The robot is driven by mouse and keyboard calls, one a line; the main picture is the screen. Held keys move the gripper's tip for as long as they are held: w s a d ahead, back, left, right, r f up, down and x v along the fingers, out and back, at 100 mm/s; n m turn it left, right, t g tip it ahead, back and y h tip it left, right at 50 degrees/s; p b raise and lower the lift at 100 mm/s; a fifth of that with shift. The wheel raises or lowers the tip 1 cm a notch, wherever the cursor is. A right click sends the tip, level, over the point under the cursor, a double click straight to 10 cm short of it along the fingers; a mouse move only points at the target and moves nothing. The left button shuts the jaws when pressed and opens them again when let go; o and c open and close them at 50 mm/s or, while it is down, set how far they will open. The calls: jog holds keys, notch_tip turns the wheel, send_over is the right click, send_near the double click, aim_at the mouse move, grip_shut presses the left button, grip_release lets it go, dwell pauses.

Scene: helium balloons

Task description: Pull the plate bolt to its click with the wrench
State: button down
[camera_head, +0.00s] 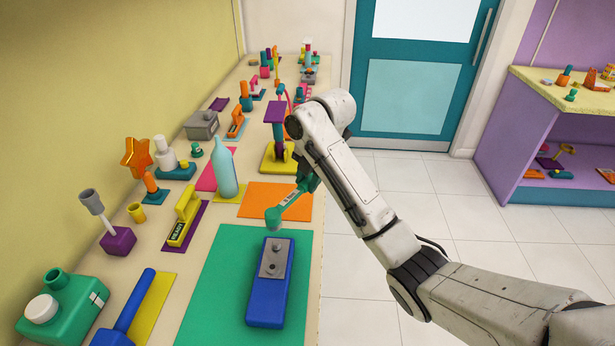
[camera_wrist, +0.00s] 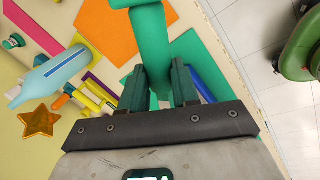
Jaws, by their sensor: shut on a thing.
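The green wrench (camera_head: 287,203) has a pale label on its shaft. My gripper (camera_head: 308,180) is shut on its handle, and the wrench head points down toward the near left. In the wrist view the wrench (camera_wrist: 149,45) runs up between the fingers of my gripper (camera_wrist: 168,85). The grey plate (camera_head: 272,268) with a bolt (camera_head: 278,246) lies on a blue block (camera_head: 266,305). The wrench head appears just beyond the bolt and apart from it; its height is hard to tell. In the wrist view my gripper hides most of the blue block (camera_wrist: 205,85).
The block rests on a green mat (camera_head: 215,285) near the bench's right edge. An orange mat (camera_head: 262,200) is bare beyond.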

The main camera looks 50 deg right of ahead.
jog(key=shift+f+b, duration=1.15)
jog(key=shift+f, duration=1.7)
jog(key=shift+p, duration=0.45)
